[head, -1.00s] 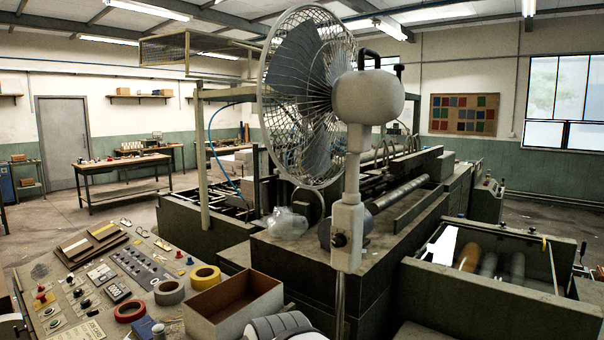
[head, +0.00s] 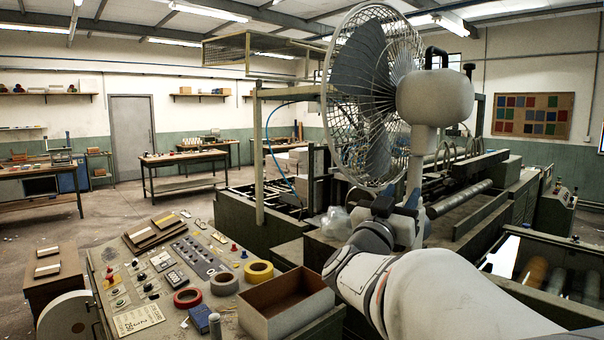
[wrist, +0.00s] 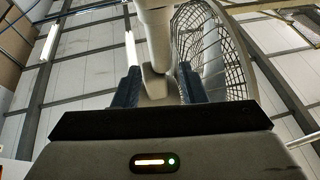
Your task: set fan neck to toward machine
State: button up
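The pedestal fan (head: 372,95) stands in front of the machine, with its round wire cage on the left and its white motor housing (head: 435,95) on the right. The cage faces left in the head view. The white fan neck (head: 417,160) runs down from the housing. My gripper (head: 398,203) is at the lower neck, its fingers parted on either side of the post. In the wrist view my gripper (wrist: 160,80) has the white neck piece (wrist: 157,88) between its dark blue fingers, and the cage (wrist: 215,50) is at the right. I cannot tell whether the fingers press on it.
The green machine (head: 470,210) with rollers stands behind and right of the fan. A control panel (head: 140,290) with tape rolls and an open cardboard box (head: 287,302) is at front left. Open floor (head: 90,225) lies at the left.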

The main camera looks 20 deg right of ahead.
aim_at(410, 177)
jog(key=p+x, duration=0.2)
jog(key=x, duration=0.5)
jog(key=shift+w+d+r+p, duration=0.15)
jog(key=shift+d+p, duration=0.05)
jog(key=shift+p, duration=0.2)
jog(key=c, duration=0.7)
jog(key=shift+a+m+g+h, duration=0.1)
jog(key=shift+m+g+h, duration=0.2)
jog(key=shift+m+g, duration=0.15)
jog(key=m+g, duration=0.1)
jog(key=g, duration=0.1)
jog(key=m+g+h, duration=0.1)
jog(key=shift+w+a+g+h, duration=0.1)
jog(key=shift+w+g+h, duration=0.15)
jog(key=shift+g+h, duration=0.1)
jog(key=m+g, duration=0.2)
jog(key=g, duration=0.2)
jog(key=m+g+h, duration=0.1)
jog(key=m+g, duration=0.1)
jog(key=g, duration=0.3)
jog(key=shift+w+m, duration=0.2)
jog(key=shift+m, duration=0.15)
jog(key=shift+g, duration=0.5)
